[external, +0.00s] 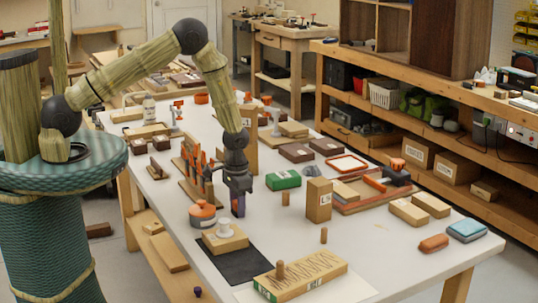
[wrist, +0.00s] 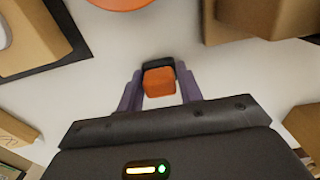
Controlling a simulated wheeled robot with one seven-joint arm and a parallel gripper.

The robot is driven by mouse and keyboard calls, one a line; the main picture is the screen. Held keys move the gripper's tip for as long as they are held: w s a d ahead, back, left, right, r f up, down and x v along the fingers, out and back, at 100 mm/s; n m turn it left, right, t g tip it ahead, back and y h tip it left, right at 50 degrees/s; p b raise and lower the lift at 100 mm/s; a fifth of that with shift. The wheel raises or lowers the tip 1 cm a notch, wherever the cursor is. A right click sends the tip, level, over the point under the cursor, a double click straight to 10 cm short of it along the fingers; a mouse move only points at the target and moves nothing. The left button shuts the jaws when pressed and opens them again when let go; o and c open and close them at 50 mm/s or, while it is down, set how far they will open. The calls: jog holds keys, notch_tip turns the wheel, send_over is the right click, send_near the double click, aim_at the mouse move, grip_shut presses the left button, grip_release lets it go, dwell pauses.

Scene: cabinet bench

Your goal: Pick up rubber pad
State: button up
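My gripper (external: 238,206) points straight down just above the white table, in the middle of the external view. In the wrist view its two purple fingers (wrist: 160,80) stand apart on either side of a small orange block (wrist: 159,82) with a dark part at its far end. Narrow gaps seem to show between the block and the fingers. I cannot tell for sure whether this block is the rubber pad; in the external view it is hidden by the gripper. A flat black mat (external: 262,270) lies close by, under a wooden block.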

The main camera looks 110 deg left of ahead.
notch_tip(320, 180, up, 10)
jog(key=shift+r+b, duration=0.1)
jog(key=shift+b, duration=0.75)
jog(key=shift+a, duration=0.1)
dwell(0.4)
